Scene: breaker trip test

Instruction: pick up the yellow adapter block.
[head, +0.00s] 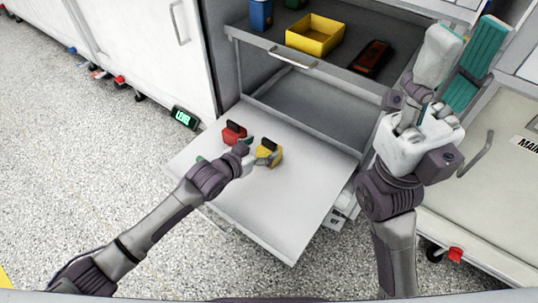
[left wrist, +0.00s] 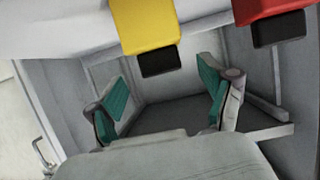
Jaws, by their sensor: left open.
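The yellow adapter block (head: 268,152), with a black top part, sits on the pulled-out white shelf (head: 300,205). My left gripper (head: 256,150) is open beside the block, and a finger partly covers it in the head view. In the left wrist view the yellow block (left wrist: 147,24) lies beyond the open teal-padded fingers (left wrist: 165,98), more toward the left finger; its top edge is cut off. No grip on it shows. My right gripper (head: 458,72) is raised at the right, open, with nothing visible between its fingers.
A red block (head: 230,136) with a black part stands close to the yellow one; it also shows in the wrist view (left wrist: 270,12). The upper shelf carries a yellow bin (head: 315,36), a blue container (head: 261,14) and a dark red-brown item (head: 372,57). The shelf's front is clear.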

